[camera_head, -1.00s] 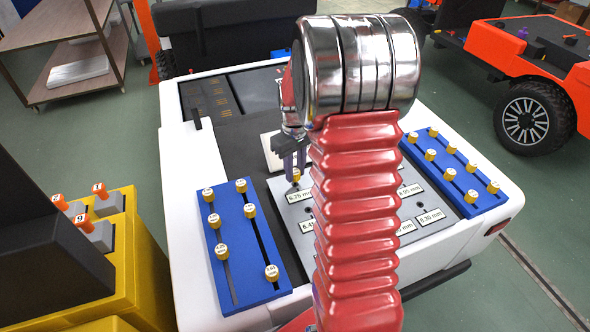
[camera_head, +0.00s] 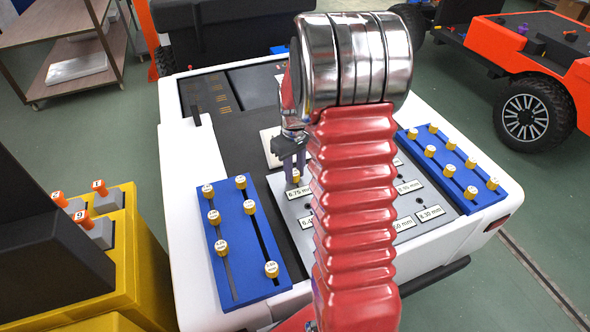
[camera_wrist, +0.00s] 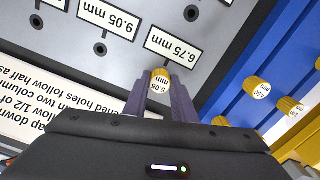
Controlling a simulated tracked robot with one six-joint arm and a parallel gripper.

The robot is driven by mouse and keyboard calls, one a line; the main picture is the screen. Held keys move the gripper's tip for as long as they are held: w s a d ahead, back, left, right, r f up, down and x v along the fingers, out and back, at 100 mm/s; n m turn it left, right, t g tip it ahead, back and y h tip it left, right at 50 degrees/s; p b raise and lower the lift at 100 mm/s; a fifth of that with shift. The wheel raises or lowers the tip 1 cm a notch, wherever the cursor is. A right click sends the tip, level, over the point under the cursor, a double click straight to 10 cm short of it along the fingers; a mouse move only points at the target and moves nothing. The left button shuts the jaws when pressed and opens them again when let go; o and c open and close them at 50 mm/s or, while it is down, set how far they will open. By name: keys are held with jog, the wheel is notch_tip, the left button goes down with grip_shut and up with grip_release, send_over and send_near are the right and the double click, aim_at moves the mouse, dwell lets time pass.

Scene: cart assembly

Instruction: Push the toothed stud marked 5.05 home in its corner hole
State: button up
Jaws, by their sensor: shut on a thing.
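The toothed stud marked 5.05 (camera_wrist: 160,84) has a yellow head with a white top and sits between my gripper's purple fingertips in the wrist view. In the head view the stud (camera_head: 295,178) shows just behind the 6.75 mm label, at the far left corner of the grey plate (camera_head: 285,187). My gripper (camera_head: 292,168) is shut on its head from above; its fingertips (camera_wrist: 161,98) also show in the wrist view. The hole under the stud is hidden, so I cannot tell how deep the stud sits.
A blue rack (camera_head: 228,258) with several yellow studs stands left of the plate, another blue rack (camera_head: 436,158) at the right. A white printed card (camera_wrist: 50,118) lies beside the plate. Empty holes (camera_wrist: 100,48) show near the 9.05 mm label. My red arm hides the plate's middle.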

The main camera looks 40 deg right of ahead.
jog(key=shift+f, duration=0.35)
jog(key=o, duration=1.1)
jog(key=shift+r, duration=0.1)
notch_tip(320, 180, up, 14)
jog(key=shift+f, duration=0.2)
dwell(0.8)
